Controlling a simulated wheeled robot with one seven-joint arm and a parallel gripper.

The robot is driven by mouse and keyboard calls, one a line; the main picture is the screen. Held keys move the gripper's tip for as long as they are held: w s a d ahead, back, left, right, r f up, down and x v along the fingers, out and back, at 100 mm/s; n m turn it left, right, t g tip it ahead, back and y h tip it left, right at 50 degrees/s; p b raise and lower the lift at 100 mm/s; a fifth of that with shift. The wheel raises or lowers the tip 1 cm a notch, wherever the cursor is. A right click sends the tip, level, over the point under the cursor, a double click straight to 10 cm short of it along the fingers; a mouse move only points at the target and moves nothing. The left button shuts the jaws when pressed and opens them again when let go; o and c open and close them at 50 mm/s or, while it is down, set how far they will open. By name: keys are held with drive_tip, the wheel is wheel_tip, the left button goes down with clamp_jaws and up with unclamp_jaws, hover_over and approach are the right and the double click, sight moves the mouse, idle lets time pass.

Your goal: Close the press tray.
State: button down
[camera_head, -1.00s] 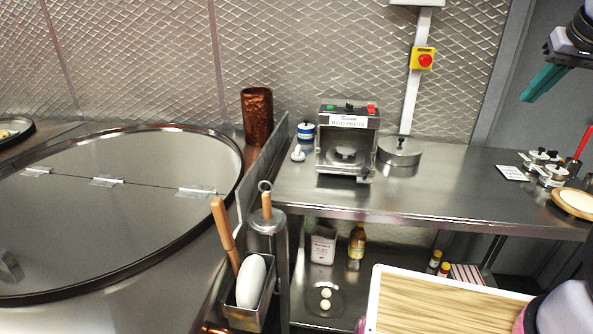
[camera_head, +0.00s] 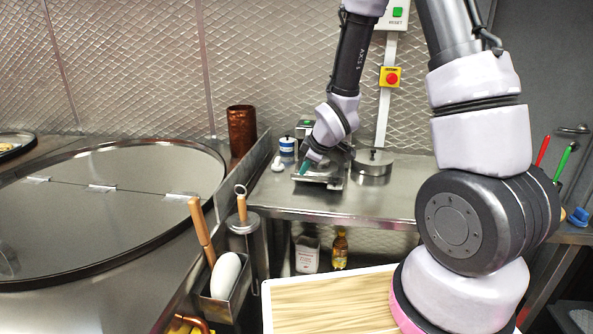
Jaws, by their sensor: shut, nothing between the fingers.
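My gripper (camera_head: 305,168), with teal fingers, is shut and empty at the left front of the press, pointing down. It is close to the tray, but I cannot tell whether it touches.
A round lidded metal tin (camera_head: 373,162) stands right of the press. A blue-and-white jar (camera_head: 287,147) and a small white item stand to its left. A steel partition (camera_head: 251,175) and holder with tools border the counter's left. Bare counter (camera_head: 385,203) lies in front.

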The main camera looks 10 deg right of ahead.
drive_tip(key=x, duration=0.8)
drive_tip(key=shift+f, duration=0.15)
drive_tip(key=w, duration=0.1)
drive_tip(key=w+d, duration=0.1)
drive_tip(key=w, duration=0.1)
drive_tip(key=shift+w+d, duration=0.1)
drive_tip(key=shift+w, duration=0.1)
drive_tip(key=shift+w+d, duration=0.1)
drive_tip(key=shift+w, duration=0.25)
